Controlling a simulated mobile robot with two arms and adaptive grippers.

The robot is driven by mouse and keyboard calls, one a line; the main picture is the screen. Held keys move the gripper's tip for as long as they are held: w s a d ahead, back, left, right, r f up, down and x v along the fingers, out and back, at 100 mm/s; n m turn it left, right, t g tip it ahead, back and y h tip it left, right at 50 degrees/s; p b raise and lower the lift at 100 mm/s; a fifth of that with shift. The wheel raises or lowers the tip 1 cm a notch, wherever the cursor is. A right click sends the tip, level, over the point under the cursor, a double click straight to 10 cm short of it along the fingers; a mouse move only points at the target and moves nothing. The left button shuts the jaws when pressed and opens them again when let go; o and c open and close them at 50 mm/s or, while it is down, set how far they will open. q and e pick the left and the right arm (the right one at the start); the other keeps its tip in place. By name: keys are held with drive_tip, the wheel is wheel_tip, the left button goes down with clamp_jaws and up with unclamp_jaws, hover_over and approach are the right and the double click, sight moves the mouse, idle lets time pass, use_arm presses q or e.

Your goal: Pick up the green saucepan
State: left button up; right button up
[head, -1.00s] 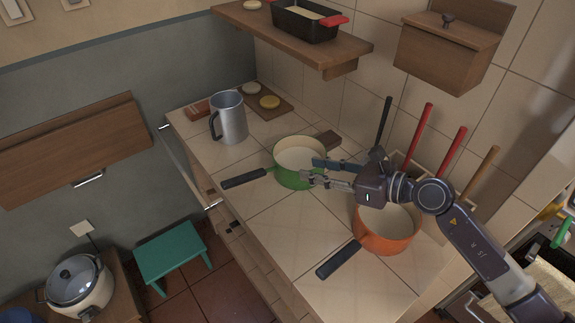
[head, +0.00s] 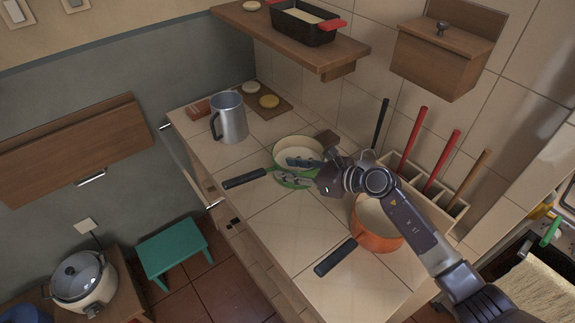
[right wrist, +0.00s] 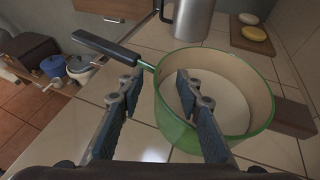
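The green saucepan (head: 285,147) stands on the tiled counter, cream inside, its dark handle pointing left. It fills the middle of the right wrist view (right wrist: 254,122). My right gripper (head: 286,172) is open at the saucepan's near side and covers part of it in the head view. In the right wrist view, the gripper (right wrist: 158,78) has one finger over the inside of the pan and the other outside, near the handle's base. The rim lies between the fingers, and they are not closed on it. My left gripper is in neither current view.
An orange saucepan (head: 378,240) stands close, below my right arm. A metal pitcher (head: 231,122) and a wooden board (head: 279,111) are behind. A utensil holder (head: 415,207) stands along the wall. A wooden shelf (head: 300,44) hangs above.

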drive_tip(key=shift+x, duration=1)
drive_tip(key=shift+r, duration=0.1)
drive_tip(key=shift+d, duration=0.1)
clamp_jaws()
drive_tip(key=shift+r, duration=0.15)
